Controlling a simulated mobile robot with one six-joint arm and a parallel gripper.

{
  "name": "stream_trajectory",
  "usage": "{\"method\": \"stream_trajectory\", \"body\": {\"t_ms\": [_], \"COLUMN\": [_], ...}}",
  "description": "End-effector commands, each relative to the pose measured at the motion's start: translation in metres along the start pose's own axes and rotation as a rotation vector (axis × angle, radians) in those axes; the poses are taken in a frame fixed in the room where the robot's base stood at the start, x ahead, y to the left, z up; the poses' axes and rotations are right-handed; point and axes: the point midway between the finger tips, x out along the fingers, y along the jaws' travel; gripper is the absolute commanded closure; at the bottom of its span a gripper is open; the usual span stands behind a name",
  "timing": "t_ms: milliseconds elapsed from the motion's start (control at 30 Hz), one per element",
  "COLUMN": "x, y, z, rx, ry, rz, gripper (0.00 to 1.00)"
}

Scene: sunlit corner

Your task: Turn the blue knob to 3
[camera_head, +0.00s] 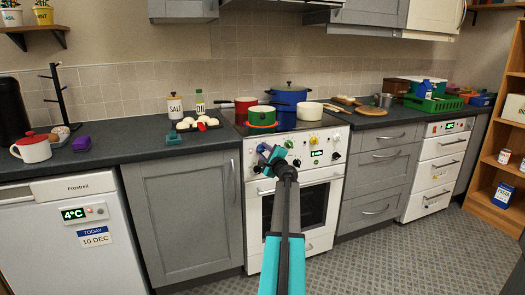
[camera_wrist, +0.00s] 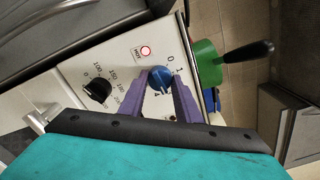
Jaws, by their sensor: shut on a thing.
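The blue knob (camera_wrist: 160,76) is on the stove's white control panel in the wrist view. Printed numbers stand around it; I can read 0 and 1 at its upper right and what looks like a 4 below. I cannot clearly tell where its pointer stands. My gripper (camera_wrist: 164,86) has its two purple fingers shut on the blue knob, one on each side. In the head view my gripper (camera_head: 271,155) is at the left part of the front panel of the white stove (camera_head: 262,208) and covers the knob there.
A black knob (camera_wrist: 97,90) with a temperature scale and a lit red lamp (camera_wrist: 145,51) are close by. Pots stand on the hob above, including a green pot (camera_head: 262,117) and a blue pot (camera_head: 290,96). The floor (camera_head: 380,255) to the right is clear.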

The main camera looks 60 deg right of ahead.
Motion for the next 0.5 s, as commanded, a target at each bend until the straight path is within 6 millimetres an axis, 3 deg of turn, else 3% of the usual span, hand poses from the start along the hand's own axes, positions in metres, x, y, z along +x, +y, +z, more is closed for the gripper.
{"method": "stream_trajectory", "body": {"t_ms": [467, 500], "x": [0.0023, 0.0023], "y": [-0.0023, -0.0023], "z": [0.0035, 0.0035], "rx": [0.026, 0.026], "ry": [-0.005, -0.005], "rz": [-0.002, -0.002], "gripper": [0.92, 0.68]}}
